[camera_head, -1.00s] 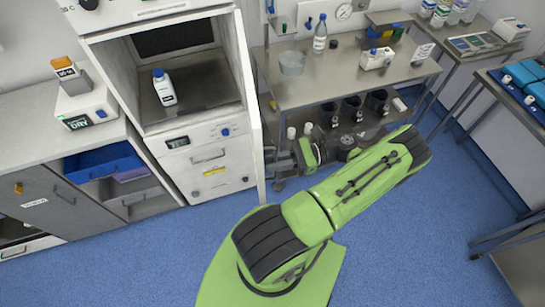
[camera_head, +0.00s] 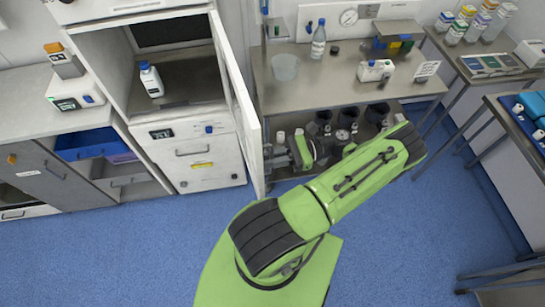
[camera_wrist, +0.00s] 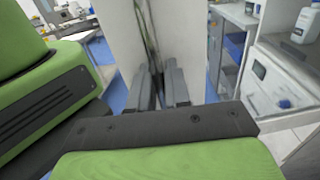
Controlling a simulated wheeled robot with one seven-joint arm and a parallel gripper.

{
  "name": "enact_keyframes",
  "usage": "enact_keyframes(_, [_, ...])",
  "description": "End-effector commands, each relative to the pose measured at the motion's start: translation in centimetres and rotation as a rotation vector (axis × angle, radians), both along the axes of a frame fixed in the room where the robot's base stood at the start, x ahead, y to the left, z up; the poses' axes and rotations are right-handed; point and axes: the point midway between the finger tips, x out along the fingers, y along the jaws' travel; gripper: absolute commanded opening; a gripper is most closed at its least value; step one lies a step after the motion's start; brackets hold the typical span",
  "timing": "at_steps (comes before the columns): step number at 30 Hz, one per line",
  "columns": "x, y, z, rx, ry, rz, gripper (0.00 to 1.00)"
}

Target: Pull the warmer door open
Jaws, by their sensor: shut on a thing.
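The warmer (camera_head: 190,128) is a white cabinet at the left with an open front. Its white door (camera_head: 246,118) stands wide open on the right side, seen as a narrow panel. My gripper (camera_head: 279,157) is at the door's outer face, low near its free edge. In the wrist view, my gripper's two dark fingers (camera_wrist: 163,88) reach to the white door panel (camera_wrist: 188,40) and are shut on its handle, a dark upright bar (camera_wrist: 147,32). The fingertips' exact contact is hard to see.
A steel bench (camera_head: 330,88) with bottles and containers is behind my arm, close to the door. Blue floor (camera_head: 125,245) is clear in front of the warmer.

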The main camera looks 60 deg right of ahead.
Motion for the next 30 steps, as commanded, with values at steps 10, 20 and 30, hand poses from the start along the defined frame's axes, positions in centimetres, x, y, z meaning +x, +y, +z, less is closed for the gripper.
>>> enact_keyframes(10, [0.0,0.0,0.1,-0.003,-0.001,0.000,0.30])
enact_keyframes(20, [0.0,0.0,0.0,-0.001,0.000,0.000,0.30])
enact_keyframes(30, [-4.5,-3.8,-0.3,-0.006,-0.005,-0.012,0.30])
